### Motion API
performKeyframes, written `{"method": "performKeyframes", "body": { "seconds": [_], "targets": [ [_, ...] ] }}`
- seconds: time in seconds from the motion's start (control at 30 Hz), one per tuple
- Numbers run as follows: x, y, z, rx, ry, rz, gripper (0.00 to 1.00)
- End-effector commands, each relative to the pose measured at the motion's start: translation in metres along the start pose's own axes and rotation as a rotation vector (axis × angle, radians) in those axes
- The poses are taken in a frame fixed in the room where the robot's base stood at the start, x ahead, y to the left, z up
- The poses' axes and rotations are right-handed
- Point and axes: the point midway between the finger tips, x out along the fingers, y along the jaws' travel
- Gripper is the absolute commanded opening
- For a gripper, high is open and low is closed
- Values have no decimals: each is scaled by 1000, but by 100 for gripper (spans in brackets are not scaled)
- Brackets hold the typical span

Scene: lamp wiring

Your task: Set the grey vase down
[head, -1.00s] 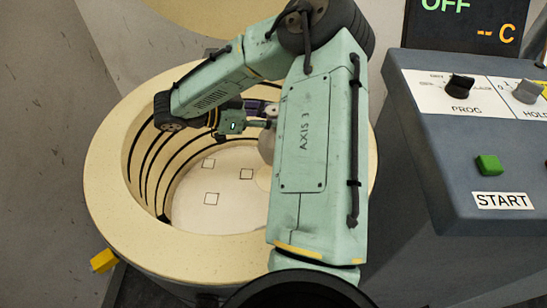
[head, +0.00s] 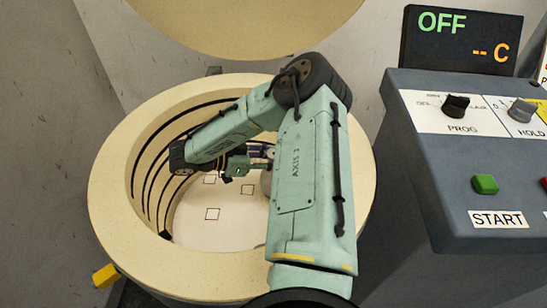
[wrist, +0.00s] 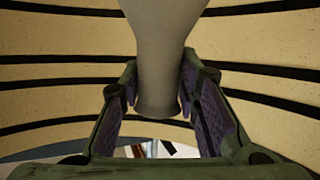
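The grey vase (wrist: 160,60) is between the two fingers of my gripper (wrist: 160,85). In the wrist view its narrow part and flared end show, and the purple pads appear to press on it from both sides. In the head view my gripper (head: 247,165) is inside the round cream kiln (head: 108,190), above its pale floor (head: 195,232). Only a sliver of the vase (head: 266,184) shows there, mostly hidden behind my arm. I cannot tell whether its base touches the floor.
The kiln wall has dark coil grooves and surrounds my gripper closely. Several square outlines mark the floor, whose left part is clear. The raised lid (head: 245,28) is above. A control panel (head: 430,180) stands at right; its display (head: 462,38) reads OFF.

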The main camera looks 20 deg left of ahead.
Motion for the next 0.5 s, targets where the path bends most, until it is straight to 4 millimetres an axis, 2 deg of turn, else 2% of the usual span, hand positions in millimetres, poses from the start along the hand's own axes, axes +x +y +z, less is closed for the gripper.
{"method": "performKeyframes", "body": {
  "seconds": [0.3,0.5],
  "targets": [
    [0,0,0,-1,0,0,49],
    [0,0,0,-1,0,0,49]
  ]
}}
